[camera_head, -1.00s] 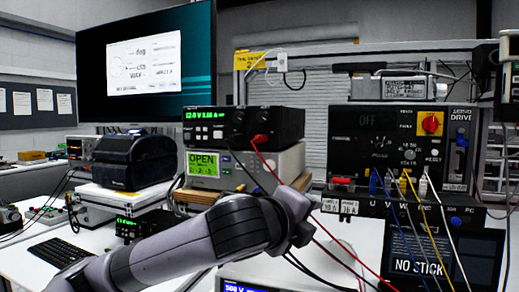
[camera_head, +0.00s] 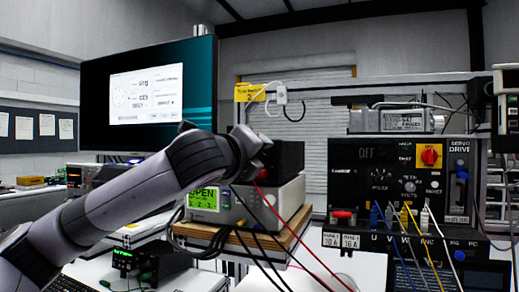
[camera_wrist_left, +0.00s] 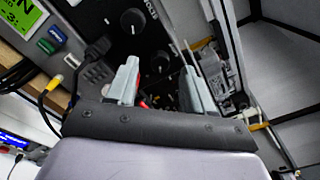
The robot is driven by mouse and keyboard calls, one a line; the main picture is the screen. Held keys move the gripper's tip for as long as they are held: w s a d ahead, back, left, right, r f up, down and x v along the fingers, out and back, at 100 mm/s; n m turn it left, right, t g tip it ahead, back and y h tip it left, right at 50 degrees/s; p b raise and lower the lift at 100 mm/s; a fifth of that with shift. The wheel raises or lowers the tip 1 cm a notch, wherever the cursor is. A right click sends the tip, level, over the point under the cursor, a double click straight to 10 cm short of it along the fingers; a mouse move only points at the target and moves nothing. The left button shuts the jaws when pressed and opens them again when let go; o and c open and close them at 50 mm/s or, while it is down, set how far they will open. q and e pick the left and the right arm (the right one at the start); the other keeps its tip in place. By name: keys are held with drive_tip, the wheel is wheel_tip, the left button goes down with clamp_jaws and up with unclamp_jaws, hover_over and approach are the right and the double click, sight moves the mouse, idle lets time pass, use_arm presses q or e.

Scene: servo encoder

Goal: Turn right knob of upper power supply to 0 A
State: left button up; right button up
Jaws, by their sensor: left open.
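The upper power supply (camera_head: 290,156) is a black box on a grey unit with a green display (camera_head: 204,199). My left arm hides most of its front in the head view. In the left wrist view a dark panel shows a round black knob (camera_wrist_left: 132,20) with a white mark. I cannot tell whether this is the right knob. My left gripper (camera_wrist_left: 160,82) is open, its two grey fingers apart below and to the right of that knob, with nothing clearly held. In the head view its fingers are hidden behind my wrist. My right gripper is not in view.
Red and black leads (camera_head: 305,247) hang in front of the grey unit. The servo drive panel (camera_head: 372,180) stands to the right, with several coloured plugs. A monitor (camera_head: 148,95) stands behind to the left. Another black supply (camera_head: 150,265) with green digits sits low left.

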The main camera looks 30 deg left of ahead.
use_arm(q)
drive_tip(key=shift+x, duration=1.4)
clamp_jaws()
drive_tip(key=shift+f, duration=0.1)
